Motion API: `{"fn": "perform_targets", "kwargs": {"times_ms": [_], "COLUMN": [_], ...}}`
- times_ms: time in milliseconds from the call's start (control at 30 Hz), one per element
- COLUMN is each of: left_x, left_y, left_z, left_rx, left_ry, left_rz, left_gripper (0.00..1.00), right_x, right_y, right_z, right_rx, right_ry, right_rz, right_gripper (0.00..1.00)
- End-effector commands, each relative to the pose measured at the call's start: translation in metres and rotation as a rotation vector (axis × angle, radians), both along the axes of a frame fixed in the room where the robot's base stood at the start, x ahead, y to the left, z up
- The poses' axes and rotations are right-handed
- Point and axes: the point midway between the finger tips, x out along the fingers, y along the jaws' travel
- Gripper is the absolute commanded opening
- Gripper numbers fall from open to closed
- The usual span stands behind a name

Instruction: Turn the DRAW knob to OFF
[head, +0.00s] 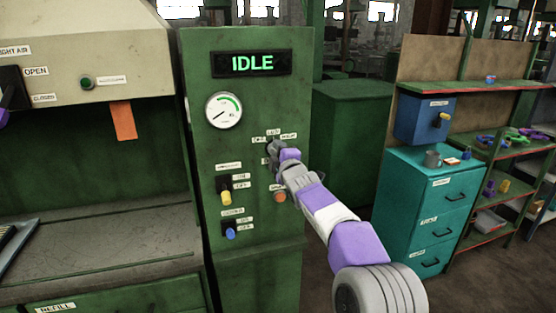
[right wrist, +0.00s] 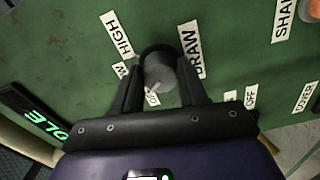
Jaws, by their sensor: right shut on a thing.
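The DRAW knob (right wrist: 158,72) is a grey round knob on the green control panel (head: 185,160). In the right wrist view it sits between the two dark fingers of my right gripper (right wrist: 160,85), which is shut on it. The HIGH label (right wrist: 117,35) and the DRAW label (right wrist: 191,48) show beside the knob. A pale pointer mark on the knob faces a partly hidden label (right wrist: 152,99), whose lettering I cannot fully read. In the head view my right gripper (head: 279,152) covers most of the knob.
The panel has a lit IDLE display (head: 252,63), a gauge (head: 223,110), a yellow switch (head: 226,197), a blue switch (head: 230,233) and an orange button (head: 280,196) close below my right gripper. A teal drawer cabinet (head: 425,210) stands at right.

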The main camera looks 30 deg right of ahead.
Motion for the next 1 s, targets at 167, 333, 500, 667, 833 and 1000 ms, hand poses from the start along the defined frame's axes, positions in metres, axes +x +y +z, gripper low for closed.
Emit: {"fn": "perform_targets", "kwargs": {"times_ms": [167, 333, 500, 667, 833, 1000], "left_x": [0.0001, 0.0, 0.0001, 0.0001, 0.0001, 0.0001], "left_y": [-0.0001, 0.0, 0.0, 0.0, 0.0, 0.0], "left_z": [-0.0087, -0.012, -0.0132, -0.0132, -0.0131, -0.0132], "left_rx": [0.0, 0.0, 0.0, 0.0, 0.0, 0.0], "left_ry": [0.0, 0.0, 0.0, 0.0, 0.0, 0.0], "left_rz": [0.0, 0.0, 0.0, 0.0, 0.0, 0.0], "left_gripper": [0.43, 0.43, 0.43, 0.43, 0.43, 0.43], "right_x": [0.0002, 0.0002, 0.0002, 0.0002, 0.0002, 0.0002], "right_y": [0.0004, 0.0002, 0.0004, 0.0003, 0.0002, 0.0002], "right_z": [-0.0009, -0.0004, 0.0001, 0.0003, 0.0003, 0.0003], "right_rx": [-0.091, -0.143, -0.167, -0.173, -0.173, -0.172], "right_ry": [0.021, 0.034, 0.041, 0.042, 0.042, 0.042], "right_rz": [0.001, 0.0, 0.001, 0.001, 0.001, 0.001], "right_gripper": [0.12, 0.12, 0.12, 0.12, 0.12, 0.56]}}
